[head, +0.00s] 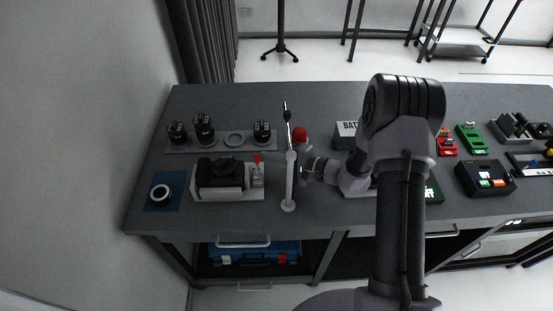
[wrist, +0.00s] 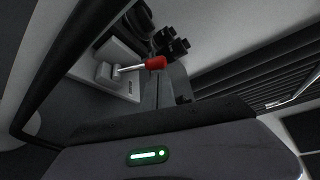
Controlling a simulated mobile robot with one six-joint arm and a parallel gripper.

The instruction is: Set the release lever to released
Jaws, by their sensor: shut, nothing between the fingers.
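The release lever is a thin metal stalk with a red tip (head: 257,158) at the right end of a light grey fixture (head: 230,194). In the wrist view the lever's red tip (wrist: 155,63) is just beyond the ends of my fingers, with its stalk running left to a small pale block (wrist: 108,73). My gripper (wrist: 165,78) is shut and empty, its fingertips close to the red tip. I cannot tell whether they touch. In the head view my gripper is right of the lever, its fingers partly hidden behind a pale upright post.
The pale post (head: 289,187) stands between my gripper and the fixture in the head view. Dark round parts (head: 204,126) sit on a strip behind the fixture. A ring on a blue mat (head: 154,203) lies left. A red ball (head: 299,132) shows behind the post.

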